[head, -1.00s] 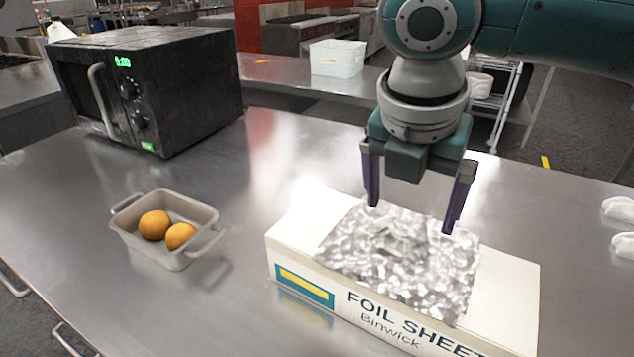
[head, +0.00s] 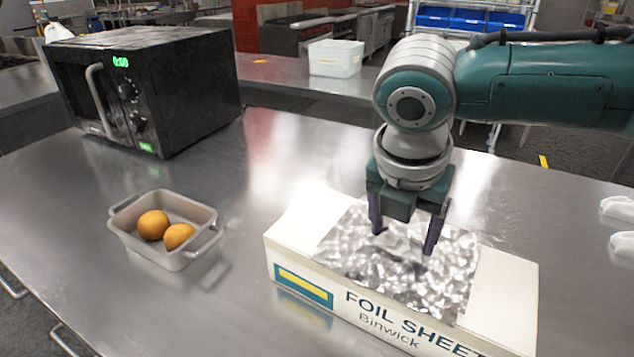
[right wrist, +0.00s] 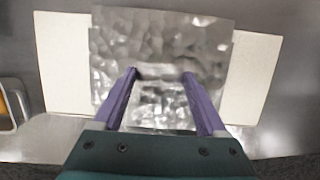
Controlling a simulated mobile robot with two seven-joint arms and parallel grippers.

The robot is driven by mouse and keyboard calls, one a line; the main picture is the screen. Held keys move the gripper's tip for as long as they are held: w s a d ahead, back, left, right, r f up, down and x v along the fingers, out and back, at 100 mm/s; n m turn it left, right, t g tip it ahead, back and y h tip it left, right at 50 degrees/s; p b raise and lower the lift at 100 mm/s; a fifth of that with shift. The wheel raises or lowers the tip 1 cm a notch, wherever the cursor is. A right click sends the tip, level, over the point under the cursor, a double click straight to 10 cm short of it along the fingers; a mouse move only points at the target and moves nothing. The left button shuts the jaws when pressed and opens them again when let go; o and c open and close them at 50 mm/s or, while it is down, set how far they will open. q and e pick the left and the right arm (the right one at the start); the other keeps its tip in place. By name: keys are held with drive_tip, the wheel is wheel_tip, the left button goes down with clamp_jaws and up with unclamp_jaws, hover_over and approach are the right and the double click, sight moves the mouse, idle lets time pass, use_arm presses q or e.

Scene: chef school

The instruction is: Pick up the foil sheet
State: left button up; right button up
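The foil sheet (head: 440,282) is a crinkled silver square lying on top of a white box (head: 508,298) lettered "FOIL SHEET Binwick". My right gripper (head: 404,240) is open with its purple fingers pointing down over the foil, near its middle. In the right wrist view, the fingers (right wrist: 160,75) are spread apart above the foil (right wrist: 205,45), with nothing clearly held between them. Whether the fingertips touch the foil I cannot tell. My left gripper is not in view.
A metal pan (head: 125,222) with two orange fruits (head: 153,225) stands left of the box. A black microwave (head: 185,95) stands at the back left. White items (head: 617,209) lie at the right edge. The steel counter (head: 80,200) is clear between pan and microwave.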

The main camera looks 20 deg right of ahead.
sight(401, 238)
drive_tip(key=c, duration=0.7)
wheel_tip(401, 238, up, 20)
drive_tip(key=shift+r+p, duration=0.1)
drive_tip(key=shift+p, duration=0.25)
